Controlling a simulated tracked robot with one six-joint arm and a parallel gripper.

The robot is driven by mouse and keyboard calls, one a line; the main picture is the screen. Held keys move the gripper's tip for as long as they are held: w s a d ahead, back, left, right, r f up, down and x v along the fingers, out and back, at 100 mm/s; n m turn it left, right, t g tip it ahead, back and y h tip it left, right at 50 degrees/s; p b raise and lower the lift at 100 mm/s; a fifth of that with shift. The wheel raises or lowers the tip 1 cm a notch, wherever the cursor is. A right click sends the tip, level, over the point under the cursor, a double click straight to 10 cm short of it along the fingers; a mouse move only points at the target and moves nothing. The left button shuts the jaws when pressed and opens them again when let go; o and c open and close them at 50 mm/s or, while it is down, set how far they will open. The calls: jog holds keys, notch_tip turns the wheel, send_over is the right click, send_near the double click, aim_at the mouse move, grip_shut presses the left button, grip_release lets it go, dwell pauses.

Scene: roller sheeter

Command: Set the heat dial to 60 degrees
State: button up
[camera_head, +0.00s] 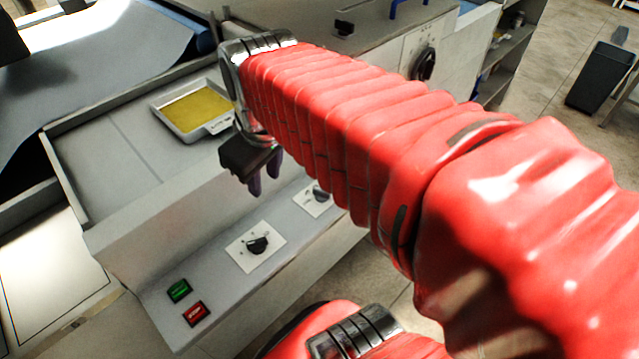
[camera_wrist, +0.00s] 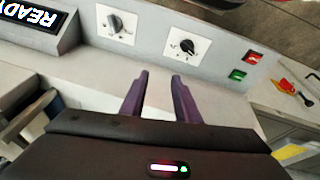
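Two dials sit on white plates on the grey control panel. One has a black knob (camera_head: 258,245), near the buttons; it also shows in the wrist view (camera_wrist: 187,46). My gripper (camera_head: 263,185) hangs above the panel, apart from both dials. In the wrist view its purple fingers (camera_wrist: 159,75) are parted and empty, pointing toward the panel between the dials.
A green button (camera_head: 179,291) and a red button (camera_head: 196,313) sit beside the black-knobbed dial. A tray with a yellow content (camera_head: 197,108) rests on the machine top. A READY display (camera_wrist: 28,24) stands at the left. A larger black knob (camera_head: 425,63) is on the far panel.

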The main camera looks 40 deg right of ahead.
aim_at(321, 190)
jog(key=w+d+f+n+g, duration=0.1)
jog(key=d+f+n+g, duration=0.1)
jog(key=d, duration=1.3)
jog(key=shift+d+n+g+y, duration=0.2)
jog(key=shift+n+g+y, duration=0.2)
jog(key=shift+n+g, duration=0.15)
notch_tip(321, 190, down, 14)
jog(key=shift+r, duration=0.1)
jog(key=shift+c, duration=0.5)
grip_shut()
jog(key=shift+a, duration=0.1)
